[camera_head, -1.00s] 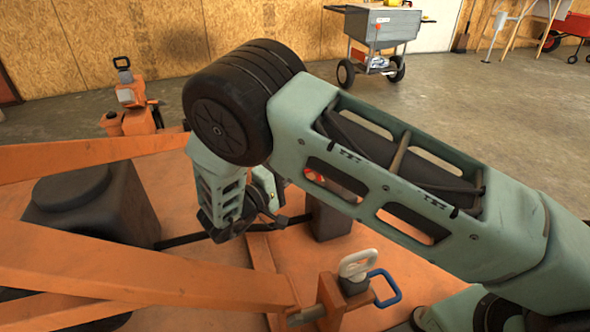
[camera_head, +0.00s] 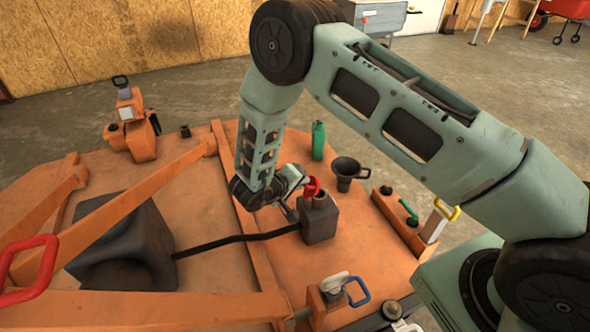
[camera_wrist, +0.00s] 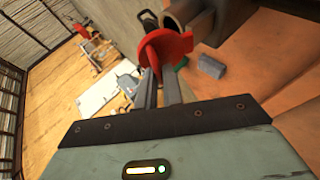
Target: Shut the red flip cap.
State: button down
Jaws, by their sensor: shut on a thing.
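The red flip cap (camera_head: 311,187) stands up, open, at the brown filler neck (camera_head: 320,201) on top of a dark box (camera_head: 319,226). My gripper (camera_head: 303,186) is at the cap from its left side. In the wrist view the red cap (camera_wrist: 167,48) is large and close, with my gripper (camera_wrist: 155,70) shut on it. The neck (camera_wrist: 185,14) shows just beyond, at the top. The fingers hide part of the cap's lower edge, and its hinge is not clear.
A dark hose (camera_head: 235,241) runs from the box to a large dark block (camera_head: 125,243). A green bottle (camera_head: 318,141) and a black funnel (camera_head: 347,174) stand behind the box. Orange bars (camera_head: 105,203) cross at left. A blue-handled latch (camera_head: 357,291) is in front.

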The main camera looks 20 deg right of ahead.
aim_at(315, 179)
jog(key=d+y+p, duration=0.1)
jog(key=p, duration=0.1)
jog(key=d+r+y+p, duration=0.1)
jog(key=p, duration=0.1)
jog(key=shift+s+m+y, duration=0.1)
jog(key=shift+m+y, duration=0.3)
jog(key=d+y, duration=0.1)
jog(key=d+y+p, duration=0.1)
jog(key=shift+f+m+g+y, duration=0.3)
jog(key=shift+d+f+m+y+b, duration=0.25)
jog(key=shift+d+f+y+b, duration=0.3)
jog(key=shift+y+b, duration=0.45)
jog(key=shift+d+f+m+y+b, duration=0.25)
jog(key=shift+d+y+b, duration=0.4)
jog(key=shift+y, duration=0.6)
jog(key=shift+d+f+m+y+b, duration=0.2)
jog(key=shift+d+f+y+b, duration=0.4)
jog(key=shift+y, duration=0.55)
jog(key=shift+d+r, duration=0.1)
jog(key=c, duration=1.5)
grip_release()
jog(key=shift+c, duration=0.2)
